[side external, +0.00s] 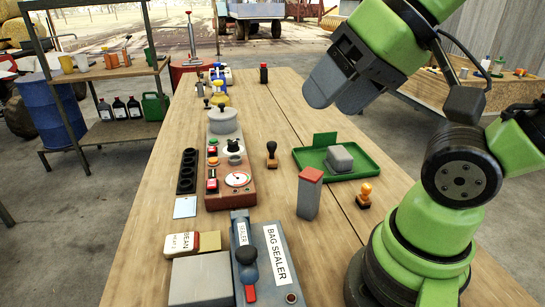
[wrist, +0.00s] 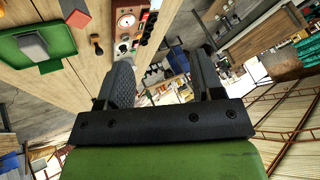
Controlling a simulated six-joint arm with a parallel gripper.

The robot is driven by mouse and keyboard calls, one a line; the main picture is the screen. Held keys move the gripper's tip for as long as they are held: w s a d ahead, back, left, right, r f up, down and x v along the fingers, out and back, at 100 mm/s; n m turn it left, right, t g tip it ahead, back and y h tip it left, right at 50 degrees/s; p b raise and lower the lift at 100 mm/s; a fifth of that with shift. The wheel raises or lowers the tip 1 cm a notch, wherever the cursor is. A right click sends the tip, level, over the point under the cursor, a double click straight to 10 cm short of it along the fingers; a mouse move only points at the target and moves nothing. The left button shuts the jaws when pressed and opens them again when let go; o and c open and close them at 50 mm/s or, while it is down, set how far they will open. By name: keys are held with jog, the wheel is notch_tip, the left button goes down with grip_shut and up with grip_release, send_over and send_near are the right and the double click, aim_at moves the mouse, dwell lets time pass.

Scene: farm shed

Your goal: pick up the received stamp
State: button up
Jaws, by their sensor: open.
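My gripper (side external: 333,92) hangs high above the right side of the bench, open with nothing between its fingers; it also shows in the wrist view (wrist: 163,80). A stamp with a dark brown handle (side external: 272,155) stands upright left of the green tray and shows in the wrist view (wrist: 97,44). A stamp with an orange handle (side external: 364,195) stands in front of the tray, near the bench's right edge. No readable label tells which one is the received stamp. Both are apart from my gripper.
The green tray (side external: 365,172) holds a grey block (side external: 340,157). A control panel (side external: 231,185), bag sealer (side external: 270,265) and black holder (side external: 187,172) fill the left side. Bare wood lies beyond the tray.

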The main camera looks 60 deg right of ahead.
jog(key=m+g+h, duration=0.4)
jog(key=g+h, duration=0.1)
jog(key=h, duration=0.2)
send_over(271, 142)
jog(key=s+a, duration=0.3)
jog(key=a, duration=0.5)
notch_tip(271, 142, down, 13)
jog(key=shift+g, duration=0.5)
jog(key=x, duration=0.7)
jog(key=d+x, duration=0.1)
jog(key=x, duration=0.3)
jog(key=shift+w+r, duration=0.2)
jog(key=shift+w, duration=0.15)
jog(key=shift+w+d+x, duration=0.15)
jog(key=shift+w+x, duration=0.05)
jog(key=shift+x, duration=1.25)
jog(key=shift+w+d+x, duration=0.1)
jog(key=shift+w+x, duration=0.05)
jog(key=shift+x, duration=1.3)
jog(key=shift+r, duration=0.15)
jog(key=shift+c, duration=0.4)
jog(key=c, duration=0.9)
